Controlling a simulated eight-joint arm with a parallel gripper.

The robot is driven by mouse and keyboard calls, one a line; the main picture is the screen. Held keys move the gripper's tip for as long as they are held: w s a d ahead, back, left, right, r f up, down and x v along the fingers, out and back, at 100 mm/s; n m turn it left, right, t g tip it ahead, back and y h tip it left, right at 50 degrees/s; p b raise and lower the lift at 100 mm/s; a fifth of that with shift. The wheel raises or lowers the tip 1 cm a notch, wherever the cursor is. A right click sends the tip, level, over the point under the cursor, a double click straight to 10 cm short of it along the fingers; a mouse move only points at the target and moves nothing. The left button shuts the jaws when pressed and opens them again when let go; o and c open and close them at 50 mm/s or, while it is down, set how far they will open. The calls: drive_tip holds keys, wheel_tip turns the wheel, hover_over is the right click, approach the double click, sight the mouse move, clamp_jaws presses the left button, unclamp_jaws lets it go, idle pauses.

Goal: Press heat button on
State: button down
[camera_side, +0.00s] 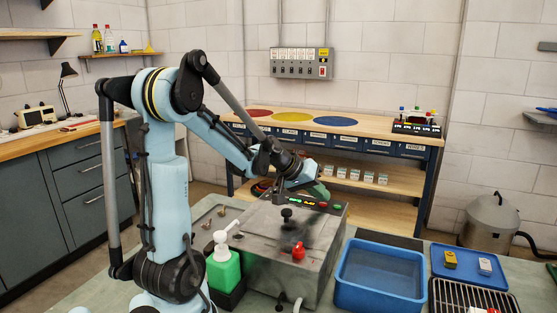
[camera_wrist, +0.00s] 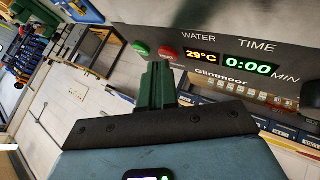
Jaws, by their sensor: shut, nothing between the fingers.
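A grey drum machine (camera_side: 300,255) stands on the bench with a sloped control panel. In the wrist view the panel has a green button (camera_wrist: 141,47) and a red button (camera_wrist: 167,54), beside a WATER display (camera_wrist: 201,57) reading 29°C and a TIME display (camera_wrist: 247,67) reading 0:00. The small lettering on the buttons is too small to read, so I cannot tell which is heat. My gripper (camera_wrist: 157,68) is shut and empty, its green fingertips just below the red button in the picture. Contact is not clear. In the side view my gripper (camera_side: 314,188) is above the panel.
A black knob (camera_side: 287,214) and a red knob (camera_side: 298,252) stick up from the machine. A green bottle (camera_side: 223,268) stands to its left. A blue tub (camera_side: 345,279) stands to its right, with a blue tray (camera_side: 440,277) and a wire rack (camera_side: 435,300) beyond.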

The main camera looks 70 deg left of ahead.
sight(320, 204)
drive_tip(key=shift+f, duration=0.15)
idle(0.4)
drive_tip(key=shift+r, duration=0.6)
wheel_tip(320, 204, up, 6)
idle(0.6)
drive_tip(key=s+d+f+m, duration=0.2)
drive_tip(key=s+d, duration=0.1)
drive_tip(key=d, duration=0.4)
drive_tip(key=s+d+f+m+g, duration=0.1)
drive_tip(key=s+d+m, duration=0.1)
drive_tip(key=d, duration=0.6)
drive_tip(key=s+d+f+m+g, duration=0.1)
drive_tip(key=s+d+f+m, duration=0.1)
drive_tip(key=d, duration=0.5)
drive_tip(key=shift+s+d+f+m, duration=0.35)
drive_tip(key=shift+s+m, duration=0.45)
drive_tip(key=shift+m, duration=0.4)
